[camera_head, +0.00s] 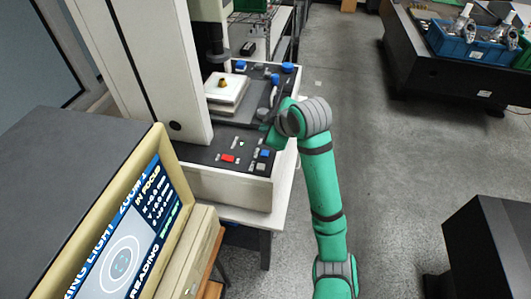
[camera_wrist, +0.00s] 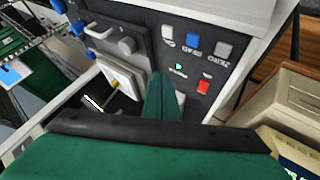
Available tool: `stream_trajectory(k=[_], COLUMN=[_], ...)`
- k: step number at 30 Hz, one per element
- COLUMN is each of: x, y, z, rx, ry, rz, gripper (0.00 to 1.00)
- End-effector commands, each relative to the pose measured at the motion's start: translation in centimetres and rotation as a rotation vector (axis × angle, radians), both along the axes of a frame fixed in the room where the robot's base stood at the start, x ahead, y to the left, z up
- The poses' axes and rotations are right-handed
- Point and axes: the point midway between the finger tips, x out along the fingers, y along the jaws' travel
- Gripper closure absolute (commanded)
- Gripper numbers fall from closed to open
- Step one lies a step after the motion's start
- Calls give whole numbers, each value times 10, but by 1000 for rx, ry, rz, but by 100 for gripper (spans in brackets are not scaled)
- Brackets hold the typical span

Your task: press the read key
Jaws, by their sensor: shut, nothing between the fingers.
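The read key is a blue square key (camera_wrist: 193,40) on the dark control panel (camera_wrist: 150,58), with the label READ beside it in the wrist view. It also shows as a blue key (camera_head: 265,153) in the head view. A grey key labelled ZERO (camera_wrist: 223,49) and another pale key (camera_wrist: 168,36) flank it. A red key (camera_wrist: 203,87) and a small green lamp or key (camera_wrist: 180,67) sit nearby. My gripper (camera_wrist: 161,78) is shut and empty, and appears apart from the blue key. In the head view my gripper (camera_head: 271,138) is over the panel; its exact height is unclear.
The measuring machine's white column (camera_head: 160,70) stands left of the panel. A white stage (camera_head: 226,88) carries a small brass part (camera_head: 222,83). A monitor (camera_head: 130,240) stands at near left.

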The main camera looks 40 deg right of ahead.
Motion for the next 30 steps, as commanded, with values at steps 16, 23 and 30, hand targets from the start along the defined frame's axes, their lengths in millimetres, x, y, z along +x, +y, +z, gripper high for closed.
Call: stream_trajectory(k=[16,23,30], x=[-5,-5,-5], y=[-8,-8,-8], z=[-65,-78,-80], rx=[4,1,1], ry=[-1,-1,-1], rz=[-15,-14,-14], gripper=[100,100,100])
